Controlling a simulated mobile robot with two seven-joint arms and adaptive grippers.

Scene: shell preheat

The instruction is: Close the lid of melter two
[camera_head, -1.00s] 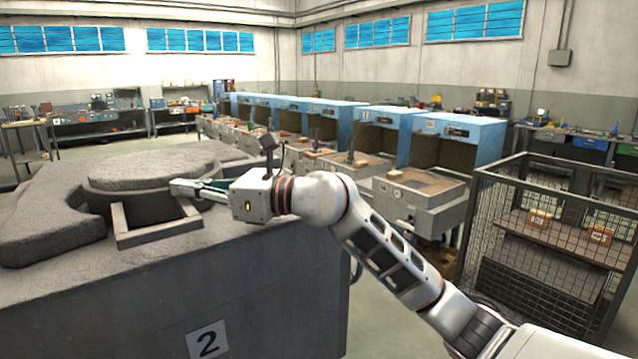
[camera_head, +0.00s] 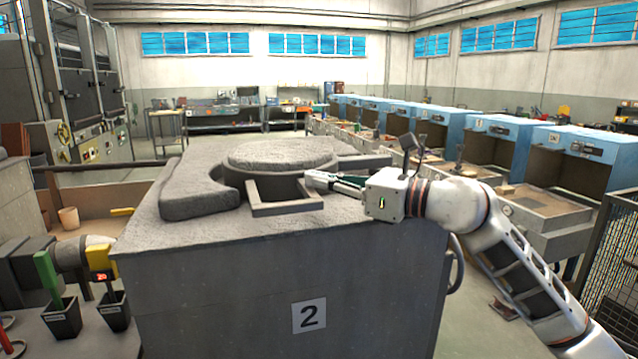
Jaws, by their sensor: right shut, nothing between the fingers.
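Melter two (camera_head: 210,290) is a grey block with a "2" plate (camera_head: 309,316) on its front. Its round, rough grey lid (camera_head: 281,152) lies level over the round opening on top. A square frame (camera_head: 284,210) sticks out from the front of the lid's ring. My right gripper (camera_head: 312,180) is shut and empty. Its fingertips point left, close to the right side of the round part; I cannot tell whether they touch. My left gripper is not in view.
A rough grey slab (camera_head: 202,197) lies on the melter top, left of the lid. Blue booths (camera_head: 490,140) line the right side. A wire cage (camera_head: 615,255) stands at the right edge. Black bins (camera_head: 62,318) and a terracotta pot (camera_head: 68,217) are at left.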

